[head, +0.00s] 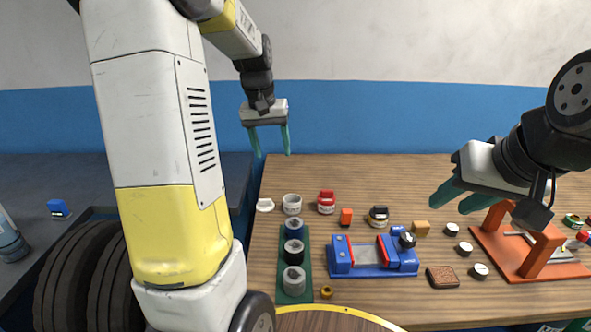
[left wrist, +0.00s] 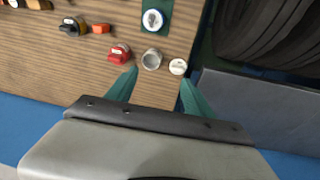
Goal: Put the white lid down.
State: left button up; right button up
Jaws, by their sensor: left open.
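The white lid (head: 265,205) lies on the wooden table near its left edge, beside a grey-white cup (head: 292,204). In the left wrist view the lid (left wrist: 178,66) shows near the right fingertip, next to the round cup (left wrist: 152,59). My left gripper (head: 271,154) is open and empty, above the far left part of the table, behind and above the lid. Its teal fingers also show in the left wrist view (left wrist: 158,86). My right gripper (head: 453,203) hangs over the right side of the table; its teal fingers appear apart, with nothing visible between them.
A green tray (head: 306,290) with several jars stands in front of the cup. A blue vise-like fixture (head: 372,273), a red-capped jar (head: 326,202), small blocks and an orange frame (head: 540,257) lie to the right. The back of the table is clear.

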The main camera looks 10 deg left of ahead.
pick_arm(q)
jog(key=s+d+r+m+t, duration=0.1)
jog(key=s+d, duration=0.4)
jog(key=s, duration=0.6)
jog(key=s+d+r+m+t+h, duration=0.1)
jog(key=s+d+r+t, duration=0.2)
jog(key=s, duration=0.8)
notch_tip(320, 180, up, 2)
jog(key=shift+s+d+m, duration=0.15)
jog(key=shift+d+m, duration=0.15)
jog(key=shift+d, duration=0.65)
